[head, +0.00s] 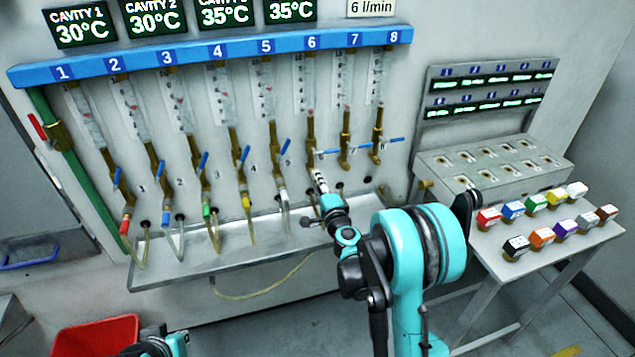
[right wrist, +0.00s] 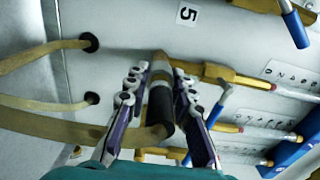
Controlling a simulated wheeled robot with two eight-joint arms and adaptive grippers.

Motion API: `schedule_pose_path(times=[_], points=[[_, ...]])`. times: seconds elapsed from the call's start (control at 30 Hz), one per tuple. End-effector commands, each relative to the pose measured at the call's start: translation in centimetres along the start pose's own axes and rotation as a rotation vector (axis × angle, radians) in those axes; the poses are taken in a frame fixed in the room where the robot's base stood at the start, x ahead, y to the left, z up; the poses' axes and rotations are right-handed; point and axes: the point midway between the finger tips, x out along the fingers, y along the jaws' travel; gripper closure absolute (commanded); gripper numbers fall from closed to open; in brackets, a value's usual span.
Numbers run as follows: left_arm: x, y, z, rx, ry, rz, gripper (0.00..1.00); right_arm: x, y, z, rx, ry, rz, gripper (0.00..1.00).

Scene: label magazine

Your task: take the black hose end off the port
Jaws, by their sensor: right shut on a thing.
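My right gripper (head: 319,181) is up at the row of brass outlets, below the tube marked 6. In the right wrist view, its two jaws (right wrist: 158,95) are closed around the black hose end (right wrist: 161,112), one on each side. The black sleeve sits on a pale beige hose (right wrist: 150,138). Its far side lines up with a brass port (right wrist: 160,65), with a light band between. I cannot tell whether the sleeve is still seated on the port. In the head view my gripper hides the hose end. The fingers of my left gripper are not visible.
A metal trough (head: 160,272) runs under the outlets. Neighbouring hoses have red (head: 125,228), green (head: 208,212) and yellow (head: 246,203) ends. Blue valve levers (head: 327,151) stick out close by. A side table (head: 535,250) at the right holds several coloured blocks. A red bin (head: 95,338) stands lower left.

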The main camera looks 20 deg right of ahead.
Motion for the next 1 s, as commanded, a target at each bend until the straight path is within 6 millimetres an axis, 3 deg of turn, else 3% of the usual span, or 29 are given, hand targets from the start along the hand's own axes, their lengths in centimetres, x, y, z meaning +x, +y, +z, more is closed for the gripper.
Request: schedule_pose_path(times=[1.0], points=[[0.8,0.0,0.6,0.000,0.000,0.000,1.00,-4.2,0.1,0.0,0.000,0.000,0.000,1.00]])
